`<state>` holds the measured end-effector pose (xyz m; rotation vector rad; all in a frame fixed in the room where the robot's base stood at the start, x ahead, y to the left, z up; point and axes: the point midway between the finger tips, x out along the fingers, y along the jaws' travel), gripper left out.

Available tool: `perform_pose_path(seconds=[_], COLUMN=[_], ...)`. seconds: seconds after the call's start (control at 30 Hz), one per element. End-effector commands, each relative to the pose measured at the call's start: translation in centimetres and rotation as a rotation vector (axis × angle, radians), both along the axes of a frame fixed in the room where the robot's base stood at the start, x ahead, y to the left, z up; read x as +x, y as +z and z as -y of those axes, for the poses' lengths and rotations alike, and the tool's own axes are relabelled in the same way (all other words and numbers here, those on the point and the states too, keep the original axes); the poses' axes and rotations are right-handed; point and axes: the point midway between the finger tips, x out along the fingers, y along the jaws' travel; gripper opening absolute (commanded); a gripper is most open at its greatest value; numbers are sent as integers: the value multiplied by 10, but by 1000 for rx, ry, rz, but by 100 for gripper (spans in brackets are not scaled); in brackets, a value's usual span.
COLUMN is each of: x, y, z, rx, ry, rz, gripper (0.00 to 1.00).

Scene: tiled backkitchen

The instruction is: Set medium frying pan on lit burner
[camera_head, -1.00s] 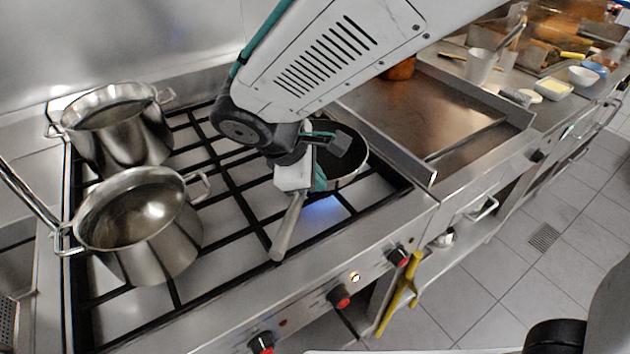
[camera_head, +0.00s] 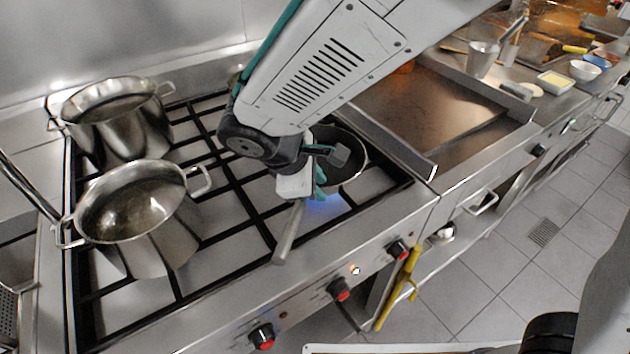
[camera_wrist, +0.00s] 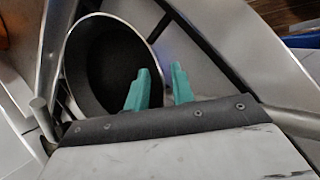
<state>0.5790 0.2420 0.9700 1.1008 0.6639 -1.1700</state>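The medium frying pan (camera_head: 345,160) is dark inside with a pale metal rim. It is at the right end of the stove, and its handle (camera_head: 287,238) points toward the front edge. A blue flame (camera_head: 325,206) glows beside the pan's near edge. My gripper (camera_head: 322,172) is at the pan's handle side and covers part of the pan and handle. In the wrist view, the gripper's teal fingers (camera_wrist: 160,80) stand apart over the pan's edge, with the dark pan (camera_wrist: 100,75) to their left. Whether they clamp the handle is unclear. Contact under the pan is hidden.
Two steel pots, one front (camera_head: 140,210) and one behind (camera_head: 118,120), occupy the stove's left side. A flat griddle (camera_head: 430,110) with a raised edge adjoins on the right. Red-marked knobs (camera_head: 338,290) line the front. The middle grate (camera_head: 235,195) is clear.

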Motion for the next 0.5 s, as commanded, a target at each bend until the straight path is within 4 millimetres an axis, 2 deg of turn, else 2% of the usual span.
perform_pose_path(seconds=[0.17, 0.5], x=[-5, -27], y=[19, 81], z=[-8, -36], rx=[3, 3], ry=[3, 3], rz=[4, 2], gripper=[24, 24])
